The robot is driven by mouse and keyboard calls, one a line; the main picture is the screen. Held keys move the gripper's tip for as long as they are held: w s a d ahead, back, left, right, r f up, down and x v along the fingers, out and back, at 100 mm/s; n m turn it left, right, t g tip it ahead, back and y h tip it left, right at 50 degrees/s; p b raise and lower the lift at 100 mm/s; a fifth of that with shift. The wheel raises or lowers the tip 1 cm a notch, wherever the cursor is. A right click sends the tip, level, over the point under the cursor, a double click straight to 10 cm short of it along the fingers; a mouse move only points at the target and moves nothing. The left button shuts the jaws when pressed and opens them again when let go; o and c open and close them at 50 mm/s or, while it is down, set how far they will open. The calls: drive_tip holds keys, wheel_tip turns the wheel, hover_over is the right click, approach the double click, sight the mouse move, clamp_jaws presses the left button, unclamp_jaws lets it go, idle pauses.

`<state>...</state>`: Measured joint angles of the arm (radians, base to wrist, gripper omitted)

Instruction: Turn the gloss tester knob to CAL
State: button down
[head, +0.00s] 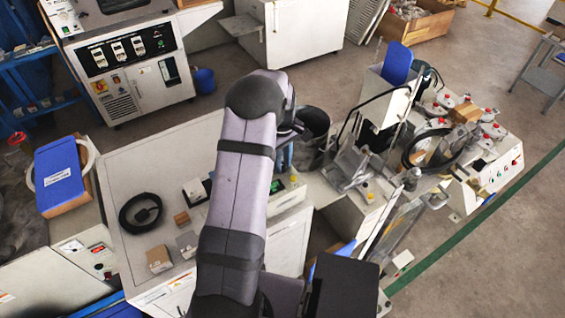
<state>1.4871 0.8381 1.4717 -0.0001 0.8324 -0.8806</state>
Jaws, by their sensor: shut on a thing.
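The gloss tester (290,193) is a pale box on the bench with a green panel, partly hidden behind my arm. My gripper (283,160) shows only in part, beside the right edge of my arm and low over the tester. It is shut on what its place suggests is the tester's knob. The knob, my fingertips and the dial marks, CAL included, are hidden or too small to make out, so I cannot tell the knob's setting.
A coiled black cable (140,213), a small cardboard box (158,259) and small blocks lie on the bench left of my arm. A dark bucket (313,122) stands behind the tester. Glass plates (352,168) and clutter crowd the right. The bench's back left is clear.

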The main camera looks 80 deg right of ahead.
sight(283, 165)
drive_tip(key=shift+n, duration=1.2)
drive_tip(key=c, duration=1.5)
unclamp_jaws()
drive_tip(key=shift+r, duration=0.15)
drive_tip(key=shift+r+b, duration=1.2)
drive_tip(key=shift+r, duration=2.4)
drive_tip(key=shift+w, duration=0.1)
